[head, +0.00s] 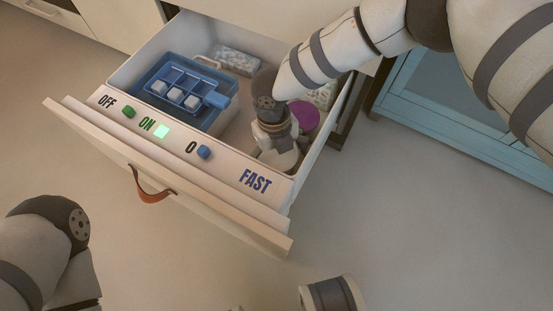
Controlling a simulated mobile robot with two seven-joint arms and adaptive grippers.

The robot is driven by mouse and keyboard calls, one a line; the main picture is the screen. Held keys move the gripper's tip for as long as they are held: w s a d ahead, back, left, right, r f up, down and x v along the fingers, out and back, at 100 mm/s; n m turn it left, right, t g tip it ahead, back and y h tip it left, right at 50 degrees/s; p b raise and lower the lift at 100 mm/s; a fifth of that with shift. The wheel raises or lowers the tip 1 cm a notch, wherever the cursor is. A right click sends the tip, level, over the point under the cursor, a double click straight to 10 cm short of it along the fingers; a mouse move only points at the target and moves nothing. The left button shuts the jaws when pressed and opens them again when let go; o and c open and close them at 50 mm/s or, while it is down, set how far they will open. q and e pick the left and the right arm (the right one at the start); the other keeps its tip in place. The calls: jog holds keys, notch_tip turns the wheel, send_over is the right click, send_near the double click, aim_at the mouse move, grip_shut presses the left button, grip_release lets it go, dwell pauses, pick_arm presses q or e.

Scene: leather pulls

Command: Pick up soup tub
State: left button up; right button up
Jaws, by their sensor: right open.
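A round purple-topped tub (306,116), which looks like the soup tub, stands inside the open drawer near its right wall. Its lower part is hidden behind my right gripper. My right gripper (278,152) reaches down into the drawer just in front of and left of the tub. Its fingers are open, with a pale round shape between or below them that I cannot make out clearly. I cannot tell whether the gripper touches the tub.
The pulled-out drawer (290,195) has a front ledge with OFF, ON, 0 and FAST labels and a leather pull (151,190). A blue bin (205,118) with a divided tray of white cubes fills its left side. A speckled white block (237,60) lies at the back. A blue cabinet (460,110) stands right.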

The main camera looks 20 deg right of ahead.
jog(key=shift+f, duration=0.65)
jog(key=shift+r, duration=0.15)
jog(key=shift+c, duration=0.3)
jog(key=shift+r, duration=0.1)
jog(key=c, duration=1.6)
